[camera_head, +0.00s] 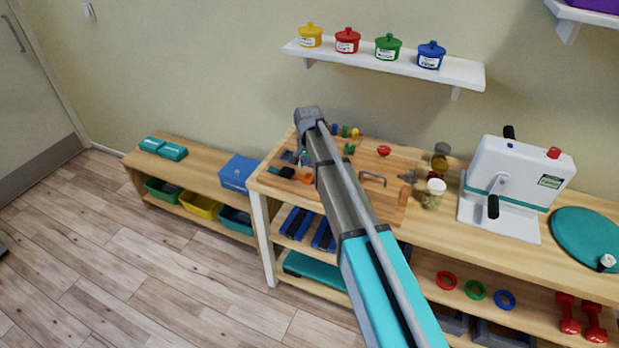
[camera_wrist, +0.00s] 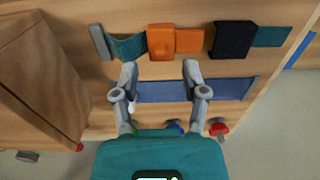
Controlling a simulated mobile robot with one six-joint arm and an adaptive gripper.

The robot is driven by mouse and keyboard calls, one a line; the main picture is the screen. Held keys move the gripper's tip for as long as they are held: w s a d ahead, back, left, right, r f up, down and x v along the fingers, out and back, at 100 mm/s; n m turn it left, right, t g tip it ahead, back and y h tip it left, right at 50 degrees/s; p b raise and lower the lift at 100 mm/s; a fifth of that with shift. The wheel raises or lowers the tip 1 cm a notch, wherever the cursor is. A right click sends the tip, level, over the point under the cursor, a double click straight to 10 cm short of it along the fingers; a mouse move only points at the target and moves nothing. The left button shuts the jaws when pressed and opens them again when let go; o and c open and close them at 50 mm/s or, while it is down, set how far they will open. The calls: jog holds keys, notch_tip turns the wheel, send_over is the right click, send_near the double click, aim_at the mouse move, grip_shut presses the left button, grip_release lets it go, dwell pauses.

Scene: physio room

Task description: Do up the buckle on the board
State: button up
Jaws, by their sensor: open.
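The buckle's orange half (camera_wrist: 161,42) is on a teal strap (camera_wrist: 127,47) in the wrist view, with a lighter orange tongue (camera_wrist: 189,41) toward the black half (camera_wrist: 232,40). A narrow gap shows between tongue and black half; they look apart. The black half is on another teal strap (camera_wrist: 272,36). In the head view the orange half (camera_head: 303,178) and black half (camera_head: 286,171) lie at the left of the wooden board (camera_head: 396,160). My gripper (camera_wrist: 160,70) is open and empty, its fingertips just below the orange half in the wrist view. My arm hides part of the board in the head view.
A blue strip (camera_wrist: 155,90) runs along the board below the buckle, between my fingers. Small coloured knobs, one red (camera_wrist: 218,128), stand near the far edge. A jar (camera_head: 433,193) and a white machine (camera_head: 510,183) stand to the right. A shelf (camera_head: 380,62) hangs above.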

aim_at(303, 176)
jog(key=shift+f+b, duration=1.2)
jog(key=shift+f, duration=0.3)
grip_shut()
